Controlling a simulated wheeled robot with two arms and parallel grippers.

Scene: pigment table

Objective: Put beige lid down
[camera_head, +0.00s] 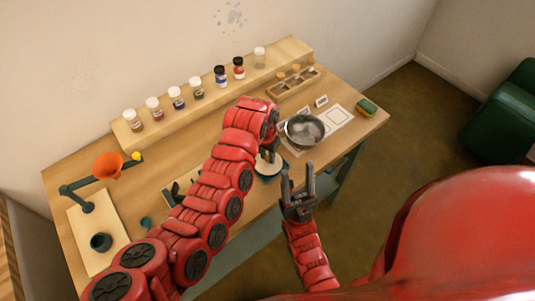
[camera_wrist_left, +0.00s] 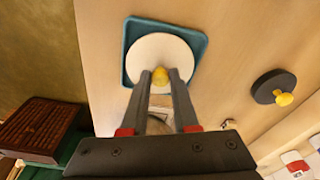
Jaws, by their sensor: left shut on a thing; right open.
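The beige lid (camera_wrist_left: 150,58) is a pale round disc with a yellow knob (camera_wrist_left: 160,76). My left gripper (camera_wrist_left: 161,80) is shut on that knob. The lid is over a teal square tray (camera_wrist_left: 198,42); I cannot tell whether it touches it. In the head view the lid (camera_head: 268,167) shows partly below my left gripper (camera_head: 268,153), and the teal tray's edge shows around it. My right gripper (camera_head: 298,185) is open and empty, in front of the table's front edge.
A dark lid with a yellow knob (camera_wrist_left: 270,82) lies beside the tray. A metal bowl (camera_head: 304,131) stands on a white sheet, with a green-yellow sponge (camera_head: 366,107) to its right. Several jars line the back shelf (camera_head: 285,62). An orange lamp (camera_head: 108,166) stands at left.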

